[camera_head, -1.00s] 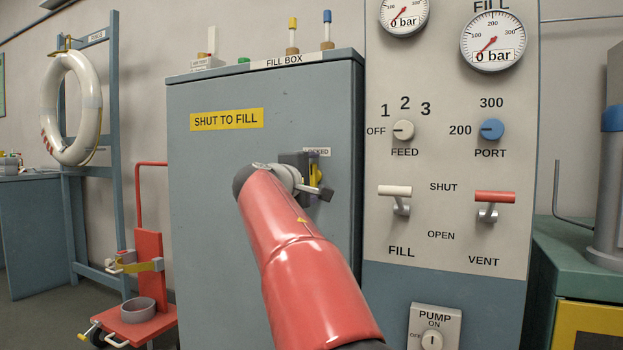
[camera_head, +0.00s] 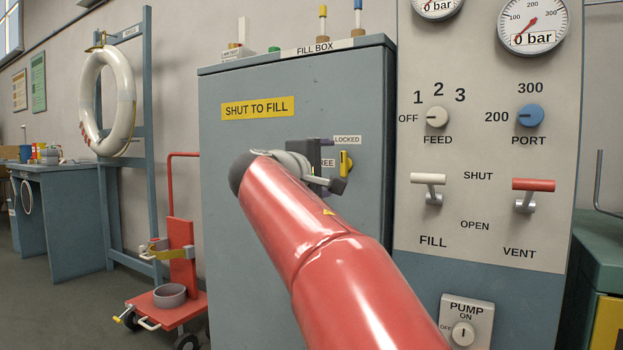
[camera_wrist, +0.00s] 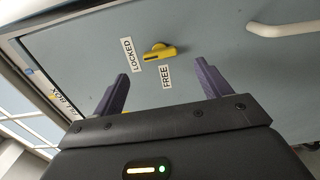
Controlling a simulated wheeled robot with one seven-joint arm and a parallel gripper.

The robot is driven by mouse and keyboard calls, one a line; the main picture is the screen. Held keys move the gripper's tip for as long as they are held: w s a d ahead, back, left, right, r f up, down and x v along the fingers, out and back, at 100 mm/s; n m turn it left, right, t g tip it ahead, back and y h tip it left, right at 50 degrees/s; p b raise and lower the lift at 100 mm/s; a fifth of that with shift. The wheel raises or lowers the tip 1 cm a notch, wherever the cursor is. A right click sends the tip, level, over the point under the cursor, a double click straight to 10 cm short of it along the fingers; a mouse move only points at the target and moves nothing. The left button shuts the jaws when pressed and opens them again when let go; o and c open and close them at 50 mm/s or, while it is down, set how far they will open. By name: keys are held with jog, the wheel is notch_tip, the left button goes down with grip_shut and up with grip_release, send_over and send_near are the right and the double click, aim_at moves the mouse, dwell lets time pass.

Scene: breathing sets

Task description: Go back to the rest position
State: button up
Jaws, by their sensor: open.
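My gripper (camera_wrist: 162,90) is open and empty in the wrist view, its two dark fingers apart. It faces the fill box door, with the yellow latch knob (camera_wrist: 152,53) beyond the fingertips and apart from them. The knob lies between the LOCKED and FREE labels. In the head view my red arm reaches up to the fill box (camera_head: 290,190), and my gripper (camera_head: 338,184) is in front of the door, seen partly behind the wrist. The yellow knob (camera_head: 346,163) shows just right of my gripper.
Right of the box, a control panel (camera_head: 480,150) carries gauges, FEED and PORT knobs, and FILL and VENT levers. A red trolley (camera_head: 180,310) stands to the left, before a blue rack with a white ring (camera_head: 107,100). Floor is open at the lower left.

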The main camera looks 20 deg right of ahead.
jog(key=s+a+f+m+g+y+p, duration=0.1)
jog(key=s+a+f+m+y+p, duration=0.1)
jog(key=s+f, duration=0.7)
jog(key=s+a+f+m+g+y+p, duration=0.2)
jog(key=s+a+f+y+p, duration=0.3)
jog(key=s+f, duration=0.5)
jog(key=s+a+f+m+g+y+p, duration=0.2)
jog(key=s+a+f+m+y+p, duration=0.2)
jog(key=s+f+y, duration=0.3)
jog(key=s+a+f, duration=0.1)
jog(key=s+f, duration=0.1)
jog(key=s, duration=0.2)
jog(key=shift+s+a+f, duration=0.2)
jog(key=shift+f, duration=0.05)
dwell(0.5)
